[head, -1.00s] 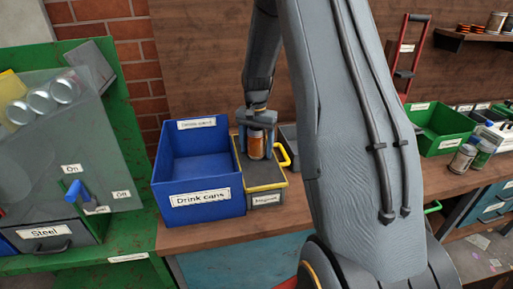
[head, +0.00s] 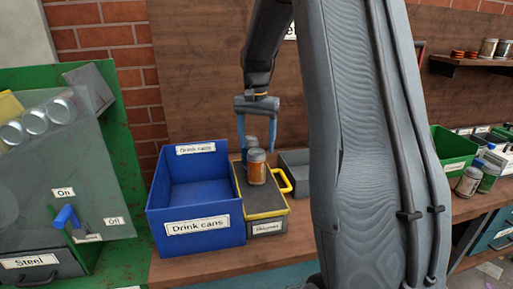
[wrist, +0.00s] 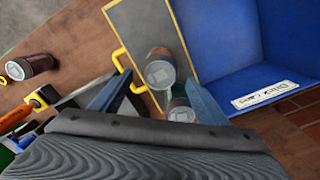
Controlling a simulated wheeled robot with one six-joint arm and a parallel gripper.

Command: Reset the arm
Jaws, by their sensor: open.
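My gripper (head: 258,135) is open and empty, with its blue-grey fingers above and just behind an orange jar (head: 256,172). The jar stands upright on the dark lid of a yellow-edged box (head: 266,208). A second jar with a bluish lid (head: 246,148) stands behind it, partly hidden. In the wrist view both jars show, one (wrist: 160,75) ahead of the fingers and one (wrist: 181,110) near the right finger. My open gripper (wrist: 155,97) shows there too.
A blue bin (head: 195,228) labelled "Drink cans" stands left of the box. A grey tray (head: 296,170) sits to its right. A lever panel (head: 75,190) is at far left. A green bin (head: 453,155) and jars stand at right.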

